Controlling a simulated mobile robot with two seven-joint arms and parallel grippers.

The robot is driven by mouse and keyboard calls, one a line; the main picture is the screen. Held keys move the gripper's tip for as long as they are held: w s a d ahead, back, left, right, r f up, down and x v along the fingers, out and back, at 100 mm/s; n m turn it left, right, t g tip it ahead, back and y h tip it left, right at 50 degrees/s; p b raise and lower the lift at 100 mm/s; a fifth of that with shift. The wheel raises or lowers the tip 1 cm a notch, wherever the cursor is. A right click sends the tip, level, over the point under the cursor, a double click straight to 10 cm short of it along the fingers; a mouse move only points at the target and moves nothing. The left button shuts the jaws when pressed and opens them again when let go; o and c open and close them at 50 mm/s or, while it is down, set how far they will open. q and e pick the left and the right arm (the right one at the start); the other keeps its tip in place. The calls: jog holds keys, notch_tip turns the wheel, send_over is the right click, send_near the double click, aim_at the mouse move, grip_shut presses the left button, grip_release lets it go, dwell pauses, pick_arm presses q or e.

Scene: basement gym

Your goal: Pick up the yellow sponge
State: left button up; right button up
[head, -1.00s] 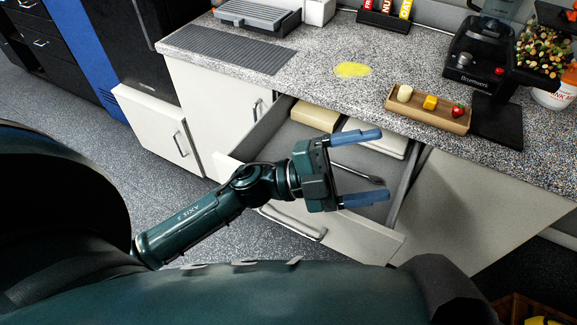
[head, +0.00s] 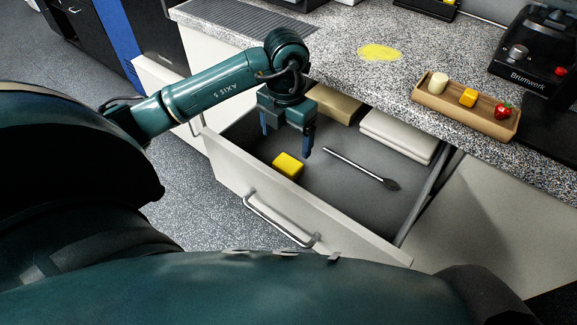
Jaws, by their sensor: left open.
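The yellow sponge (head: 288,166) lies flat on the floor of the open drawer (head: 345,215), near its front left corner. My left gripper (head: 286,150) points down over the left part of the drawer, close to the sponge and slightly behind it in the picture. Its blue fingers are apart and nothing is between them. I cannot tell the exact height of the fingertips above the sponge. My right gripper does not show.
The drawer also holds a long dark-ended utensil (head: 362,169), a tan block (head: 335,103) and a folded white cloth (head: 400,134).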

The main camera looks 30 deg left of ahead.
pick_arm(q)
notch_tip(320, 180, down, 8)
jog(key=shift+s+d+f, duration=0.1)
jog(key=shift+s+f, duration=0.05)
jog(key=c, duration=1.1)
